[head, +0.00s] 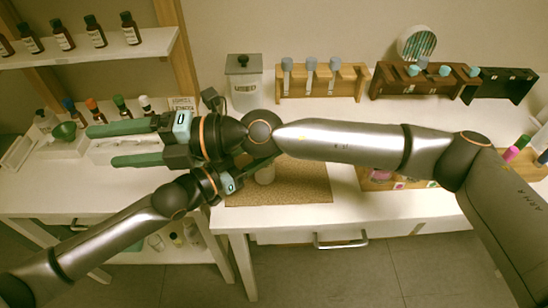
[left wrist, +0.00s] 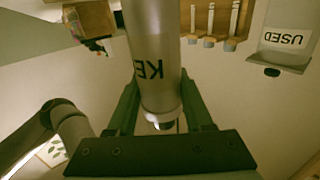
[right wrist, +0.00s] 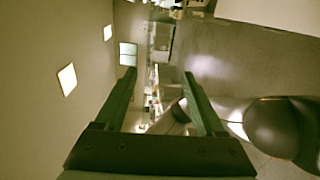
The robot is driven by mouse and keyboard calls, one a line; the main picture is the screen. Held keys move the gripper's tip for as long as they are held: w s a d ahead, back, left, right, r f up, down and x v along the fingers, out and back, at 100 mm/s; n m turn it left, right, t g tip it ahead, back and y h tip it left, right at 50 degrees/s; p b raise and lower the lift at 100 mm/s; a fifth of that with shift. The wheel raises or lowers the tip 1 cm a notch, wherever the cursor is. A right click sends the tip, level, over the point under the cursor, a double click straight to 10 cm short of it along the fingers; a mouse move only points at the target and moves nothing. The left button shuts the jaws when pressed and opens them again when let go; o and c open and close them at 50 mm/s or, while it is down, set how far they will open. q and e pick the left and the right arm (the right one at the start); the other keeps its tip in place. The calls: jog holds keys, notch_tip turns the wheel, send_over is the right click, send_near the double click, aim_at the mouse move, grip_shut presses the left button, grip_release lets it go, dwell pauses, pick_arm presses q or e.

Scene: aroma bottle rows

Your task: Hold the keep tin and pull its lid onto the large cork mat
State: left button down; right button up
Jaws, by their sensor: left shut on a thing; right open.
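The keep tin (left wrist: 155,62) is a pale cylinder marked "KE" in the left wrist view, the rest of its label out of sight. My left gripper (left wrist: 158,92) is shut on it, one green finger on each side. A lid with a dark knob (left wrist: 162,125) shows at its near end. In the head view my arms hide most of the tin (head: 265,174). It stands over the large cork mat (head: 300,185); whether it touches the mat is hidden. My right gripper (head: 100,146) is open and empty, far left of the tin, above the left bench.
A canister marked "USED" (left wrist: 285,40) stands behind the mat. Wooden racks (head: 322,85) with grey-topped tubes line the back. A shelf with brown bottles (head: 95,32) is at upper left. My right arm crosses above the table. The mat's right part is clear.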

jog(key=w+d+r+m+t, duration=0.3)
jog(key=d+m+t, duration=0.4)
jog(key=m+t, duration=0.85)
jog(key=d+f+m+h, duration=0.5)
jog(key=d+m+h, duration=0.2)
jog(key=d+m, duration=0.15)
jog(key=d+f+m+h, duration=0.5)
jog(key=d+m+h, duration=0.2)
jog(key=m, duration=0.3)
jog(key=x, duration=1.1)
jog(key=shift+d+r+t, duration=0.1)
jog(key=shift+r+t, duration=0.05)
jog(key=shift+t, duration=0.1)
grip_shut()
